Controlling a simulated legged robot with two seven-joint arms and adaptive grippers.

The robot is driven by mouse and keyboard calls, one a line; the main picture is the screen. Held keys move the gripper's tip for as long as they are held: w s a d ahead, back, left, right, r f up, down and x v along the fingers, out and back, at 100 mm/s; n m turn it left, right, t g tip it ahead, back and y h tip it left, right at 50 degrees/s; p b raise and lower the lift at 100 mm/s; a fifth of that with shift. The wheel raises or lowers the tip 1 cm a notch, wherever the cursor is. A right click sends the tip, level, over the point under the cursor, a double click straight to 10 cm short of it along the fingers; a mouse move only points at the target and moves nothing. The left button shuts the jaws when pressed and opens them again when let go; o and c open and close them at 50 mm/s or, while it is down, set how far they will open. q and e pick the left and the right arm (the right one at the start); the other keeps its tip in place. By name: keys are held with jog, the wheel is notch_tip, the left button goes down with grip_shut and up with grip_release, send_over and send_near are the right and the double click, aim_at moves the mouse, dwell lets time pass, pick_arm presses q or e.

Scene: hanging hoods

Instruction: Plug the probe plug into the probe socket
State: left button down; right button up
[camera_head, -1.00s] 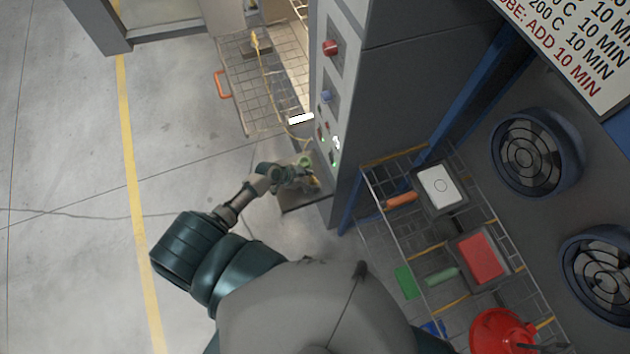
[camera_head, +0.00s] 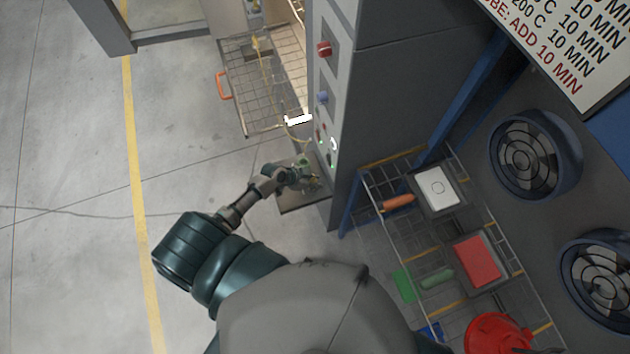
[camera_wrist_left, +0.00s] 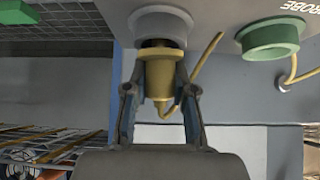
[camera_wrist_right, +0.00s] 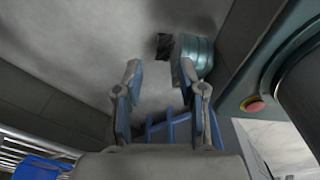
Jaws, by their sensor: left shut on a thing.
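In the left wrist view my left gripper (camera_wrist_left: 161,90) is shut on the yellow probe plug (camera_wrist_left: 159,72), with a finger on each side. The plug's dark tip points at a grey ring socket (camera_wrist_left: 160,22); I cannot tell how far it is inside. A green ring socket (camera_wrist_left: 270,38) stands to the right, beside the lettering "…ROBE". A yellow cable (camera_wrist_left: 204,62) loops from the plug's right. In the head view my left gripper (camera_head: 302,178) is small at the panel's foot. My right gripper (camera_wrist_right: 160,67) is open and empty in its wrist view.
A wire rack (camera_head: 232,85) with an orange handle (camera_head: 222,85) juts out beside the grey oven cabinet (camera_head: 400,100). A lower rack holds a white-topped tray (camera_head: 438,188) and a red-topped tray (camera_head: 478,258). The floor at left is clear.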

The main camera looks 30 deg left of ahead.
pick_arm(q)
jog(key=shift+s+a+f+g+y, duration=0.1)
jog(key=shift+s+f+g+y, duration=0.25)
jog(key=shift+s+f, duration=0.2)
jog(key=shift+a, duration=0.45)
jog(key=shift+d+r+p, duration=0.15)
jog(key=shift+r+p, duration=0.4)
jog(key=shift+r, duration=0.1)
jog(key=shift+s+r+p, duration=0.1)
jog(key=shift+r+p, duration=0.6)
jog(key=shift+r, duration=0.05)
jog(key=shift+w+r+p, duration=0.2)
jog(key=shift+r+p, duration=0.3)
jog(key=shift+r, duration=0.1)
jog(key=shift+d+r+p, duration=0.2)
jog(key=shift+r+p, duration=0.25)
jog(key=shift+r, duration=0.35)
pick_arm(e)
jog(key=r, duration=0.2)
jog(key=d+r, duration=0.1)
jog(key=r, duration=0.1)
jog(key=shift+w+d+r, duration=0.1)
jog(key=shift+d+r, duration=0.1)
pick_arm(q)
jog(key=shift+w+a, duration=0.1)
pick_arm(e)
jog(key=shift+a+f, duration=0.1)
